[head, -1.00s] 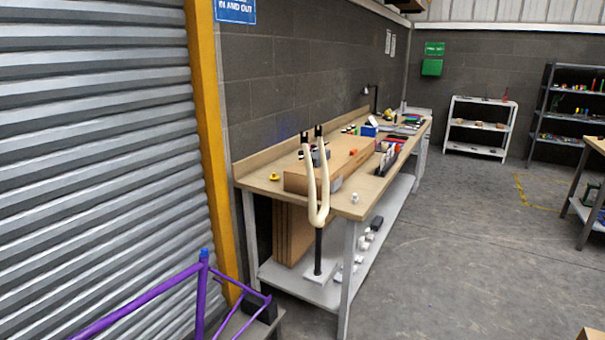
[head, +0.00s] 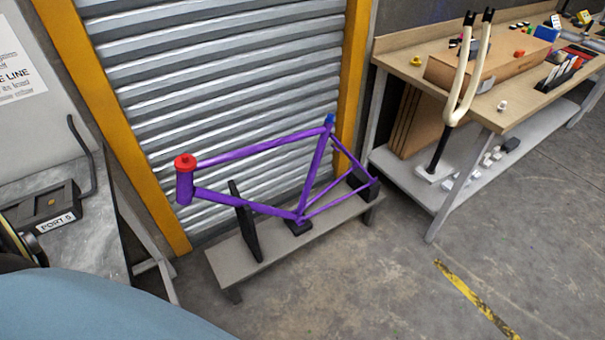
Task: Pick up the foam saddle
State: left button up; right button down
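A purple bicycle frame (head: 257,147) stands on a low grey bench (head: 222,260) in front of the roller shutter. It has a red cap (head: 185,162) on its head tube and a blue piece (head: 330,119) at the top of its seat tube. Black supports are under it: a tall upright plate (head: 245,224), a small block (head: 298,229) below the lower tube joint, and a block (head: 363,184) at the rear end. I cannot tell whether any of these is the foam saddle. Neither of my grippers is in view.
A wooden-topped workbench (head: 503,110) stands at the right, with a cream fork (head: 459,95) upright on a black post before it. A grey table (head: 88,235) at the left holds a dark box labelled PORT 5 (head: 45,212). The floor (head: 370,290) at centre right is clear.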

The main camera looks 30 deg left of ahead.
aim_at(474, 47)
jog(key=z, duration=0.3)
jog(key=i, duration=0.5)
jog(key=z, duration=0.45)
jog(key=i, duration=1.5)
jog(key=u, duration=1.2)
jog(key=i, duration=0.6)
jog(key=u, duration=0.65)
